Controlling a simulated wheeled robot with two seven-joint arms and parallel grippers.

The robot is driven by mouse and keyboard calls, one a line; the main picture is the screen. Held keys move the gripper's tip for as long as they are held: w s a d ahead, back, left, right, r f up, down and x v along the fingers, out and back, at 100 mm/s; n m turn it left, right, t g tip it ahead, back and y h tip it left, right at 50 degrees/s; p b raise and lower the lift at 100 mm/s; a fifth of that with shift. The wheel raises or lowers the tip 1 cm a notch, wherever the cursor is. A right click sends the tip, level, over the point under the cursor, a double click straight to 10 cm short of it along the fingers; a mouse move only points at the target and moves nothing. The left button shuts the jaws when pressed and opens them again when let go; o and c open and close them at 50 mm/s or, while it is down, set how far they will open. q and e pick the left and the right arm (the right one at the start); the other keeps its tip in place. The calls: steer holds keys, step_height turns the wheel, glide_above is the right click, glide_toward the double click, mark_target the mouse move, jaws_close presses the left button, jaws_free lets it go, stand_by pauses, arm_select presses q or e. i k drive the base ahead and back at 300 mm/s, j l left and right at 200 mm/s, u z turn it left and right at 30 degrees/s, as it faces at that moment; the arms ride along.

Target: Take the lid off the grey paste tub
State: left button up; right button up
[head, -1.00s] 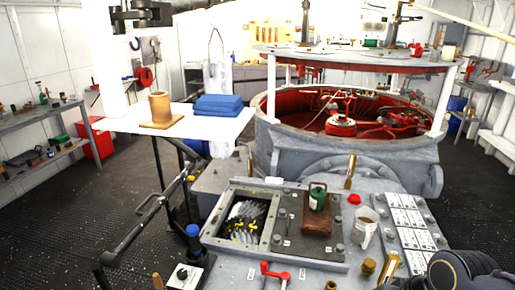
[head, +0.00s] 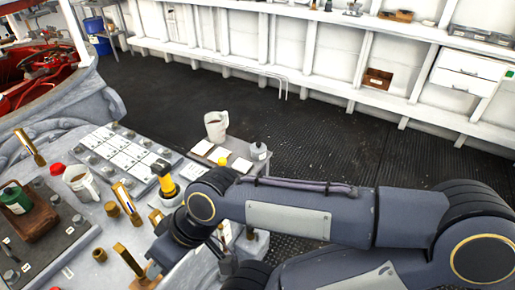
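My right arm reaches in from the right, and its gripper (head: 185,232) is low over the right part of the grey deck console. Its fingers are dark and partly hidden by the wrist, so I cannot tell whether they are open or shut. A small grey container with a dark top (head: 258,151) stands on a ledge beyond my forearm; I cannot tell whether it is the paste tub. A pale round pot (head: 166,200) with a yellow and black thing upright in it is just beyond the gripper. My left gripper is out of view.
A white mug (head: 80,182), a green can on a brown block (head: 17,198) and brass fittings (head: 128,202) crowd the console left of the gripper. A white jug (head: 216,126) stands beyond. Dark floor (head: 330,140) lies clear before the white wall shelf (head: 300,82).

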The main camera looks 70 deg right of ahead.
mark_target(258, 147)
steer(key=z, duration=2.35)
steer(key=u, duration=0.6)
steer(key=i+l+u, duration=0.1)
steer(key=u, duration=0.3)
steer(key=i+l+u, duration=0.1)
steer(key=l+u, duration=0.8)
steer(key=u, duration=0.2)
steer(key=l+u, duration=0.1)
steer(key=l, duration=0.45)
steer(key=l+u, duration=0.1)
steer(key=l, duration=0.45)
steer(key=k+l+u, duration=0.1)
steer(key=l, duration=0.45)
steer(key=k+l+u, duration=0.1)
steer(key=l, duration=0.45)
